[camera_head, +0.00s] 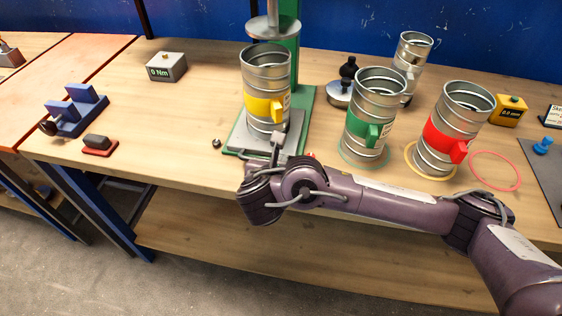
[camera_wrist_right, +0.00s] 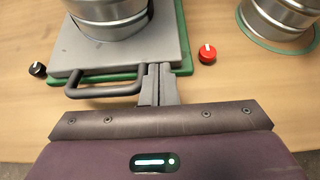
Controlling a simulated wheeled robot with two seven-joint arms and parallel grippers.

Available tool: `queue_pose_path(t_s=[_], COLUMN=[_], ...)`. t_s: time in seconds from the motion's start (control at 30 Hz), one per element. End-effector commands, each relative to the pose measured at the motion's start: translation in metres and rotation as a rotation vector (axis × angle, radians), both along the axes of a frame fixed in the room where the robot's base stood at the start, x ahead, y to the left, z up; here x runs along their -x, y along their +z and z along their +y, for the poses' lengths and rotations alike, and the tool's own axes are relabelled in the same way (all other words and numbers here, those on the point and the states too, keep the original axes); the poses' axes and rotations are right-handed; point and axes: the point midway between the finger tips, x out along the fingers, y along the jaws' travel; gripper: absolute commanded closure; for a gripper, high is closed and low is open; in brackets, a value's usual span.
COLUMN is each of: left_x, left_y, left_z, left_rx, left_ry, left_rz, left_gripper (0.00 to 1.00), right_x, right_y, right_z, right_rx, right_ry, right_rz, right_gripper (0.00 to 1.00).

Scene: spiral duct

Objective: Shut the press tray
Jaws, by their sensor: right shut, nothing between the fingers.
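The press tray (camera_wrist_right: 160,57) is a flat grey plate with a dark bar handle (camera_wrist_right: 105,88) on its front edge. It lies over the green press base (camera_head: 303,125). A metal duct with a yellow handle (camera_head: 263,85) stands on the tray under the press ram (camera_head: 270,27). My right gripper (camera_wrist_right: 158,85) is shut and empty at the right end of the handle, against or very near it; I cannot tell if it touches. In the head view the right gripper (camera_head: 277,148) is at the tray's front edge. My left gripper is not in view.
Ducts with a green handle (camera_head: 368,115) and a red handle (camera_head: 452,130) stand to the right, with a plain duct (camera_head: 411,62) behind. A red knob (camera_wrist_right: 207,53) and a black knob (camera_wrist_right: 38,69) flank the tray. The bench left of the press is mostly clear.

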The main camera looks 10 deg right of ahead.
Motion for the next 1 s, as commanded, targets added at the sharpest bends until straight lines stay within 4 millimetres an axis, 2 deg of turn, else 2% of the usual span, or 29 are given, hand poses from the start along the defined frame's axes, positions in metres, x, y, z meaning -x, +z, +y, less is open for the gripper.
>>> queue_pose_path(t_s=[0.07,0.3,0.43,0.57,1.0], left_x=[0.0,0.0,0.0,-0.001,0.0], left_y=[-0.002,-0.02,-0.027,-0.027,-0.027], left_z=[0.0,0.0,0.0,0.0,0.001], left_rx=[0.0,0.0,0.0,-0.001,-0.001], left_ry=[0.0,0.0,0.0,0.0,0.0], left_rz=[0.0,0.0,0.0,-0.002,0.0], left_gripper=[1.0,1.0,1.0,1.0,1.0], right_x=[-0.005,-0.055,-0.073,-0.08,-0.081], right_y=[-0.001,-0.003,-0.002,0.0,0.0], right_z=[-0.002,-0.018,-0.024,-0.026,-0.028], right_rx=[0.002,0.002,0.001,0.0,0.0], right_ry=[-0.002,-0.005,-0.003,-0.002,-0.004], right_rz=[-0.002,-0.004,-0.002,-0.001,-0.001], right_gripper=[1.0,1.0,1.0,1.0,1.0])
